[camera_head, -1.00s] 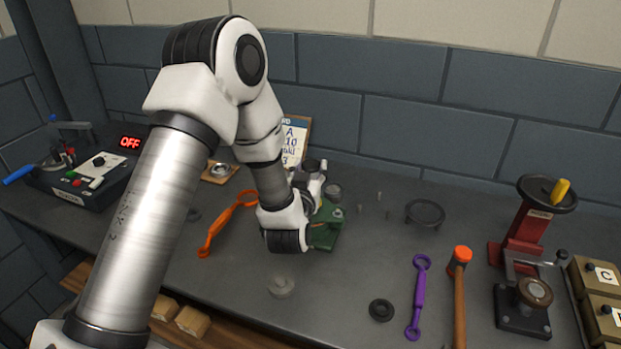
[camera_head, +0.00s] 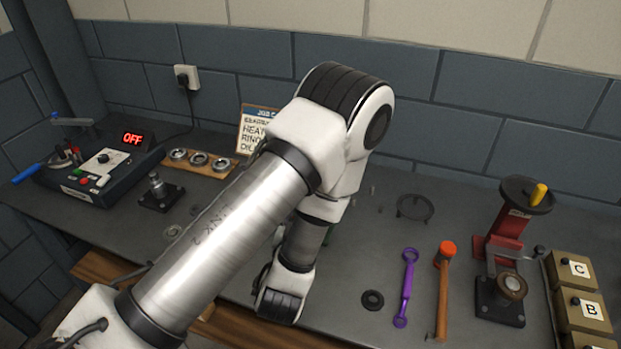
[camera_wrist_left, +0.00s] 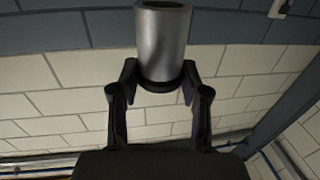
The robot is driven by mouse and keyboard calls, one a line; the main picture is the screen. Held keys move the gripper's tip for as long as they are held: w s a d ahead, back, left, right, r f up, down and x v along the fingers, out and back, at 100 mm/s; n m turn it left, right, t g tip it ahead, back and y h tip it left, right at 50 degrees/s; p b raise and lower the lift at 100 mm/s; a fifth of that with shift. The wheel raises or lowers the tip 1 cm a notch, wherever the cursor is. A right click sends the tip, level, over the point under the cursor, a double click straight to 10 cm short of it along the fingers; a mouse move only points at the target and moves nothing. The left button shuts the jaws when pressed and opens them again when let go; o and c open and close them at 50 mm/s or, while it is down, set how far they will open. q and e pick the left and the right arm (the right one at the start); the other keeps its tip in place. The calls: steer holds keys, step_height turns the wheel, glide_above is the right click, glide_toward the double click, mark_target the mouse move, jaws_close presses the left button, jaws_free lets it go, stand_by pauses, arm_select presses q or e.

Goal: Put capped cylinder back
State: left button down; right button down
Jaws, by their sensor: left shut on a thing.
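My left gripper (camera_wrist_left: 159,84) is shut on a grey metal cylinder (camera_wrist_left: 163,42) with a dark band at its gripped end, in the left wrist view. The cylinder's outer end shows a dark rim. Behind it are only wall and ceiling-side surfaces, with no bench in that view. In the head view my left arm crosses the middle of the bench and hides the gripper and the cylinder. My right gripper is not in view.
A control box (camera_head: 88,178) reading OFF, a black stand (camera_head: 160,192) and a wooden ring holder (camera_head: 203,163) stand left. Right are a purple wrench (camera_head: 405,288), an orange-headed hammer (camera_head: 443,290), a black ring (camera_head: 372,300), a red press (camera_head: 508,232) and lettered boxes (camera_head: 573,270).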

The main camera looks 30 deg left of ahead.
arm_select(q)
steer(key=w+d+f+m+t+h+b, duration=0.1)
steer(key=w+d+f+m+h+b, duration=0.3)
steer(key=d+f, duration=0.6)
steer(key=w+d+h, duration=0.1)
steer(key=w+h, duration=0.1)
steer(key=h, duration=0.1)
steer(key=shift+w+f+m, duration=0.15)
steer(key=shift+f+m, duration=0.15)
steer(key=shift+w, duration=0.1)
